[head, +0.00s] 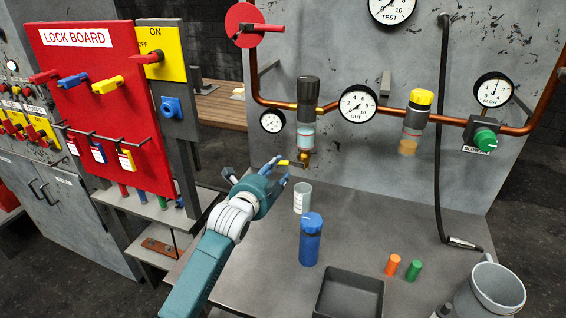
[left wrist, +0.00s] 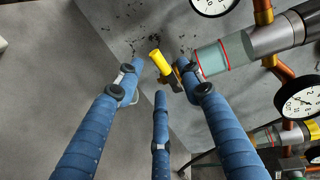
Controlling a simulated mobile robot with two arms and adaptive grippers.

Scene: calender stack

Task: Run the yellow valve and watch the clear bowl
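The yellow valve is a small yellow lever (head: 284,162) at the brass fitting under the clear bowl (head: 305,138). The bowl hangs below a dark filter head on the copper pipe and holds pale bluish liquid. In the left wrist view, the yellow lever (left wrist: 160,62) lies between my fingertips, and the clear bowl (left wrist: 225,56) with red rings is to its right. My left gripper (head: 283,170) has its blue fingers spread at the lever; it also shows in the left wrist view (left wrist: 160,85). Contact cannot be told. My right gripper is not in view.
Below the valve stand a clear cup (head: 302,198) and a blue bottle (head: 311,243) on the grey bench. A black tray (head: 348,282), orange and green cylinders and a grey mug (head: 497,290) are nearer. The red lock board (head: 100,120) stands left. A black hose (head: 439,130) hangs right.

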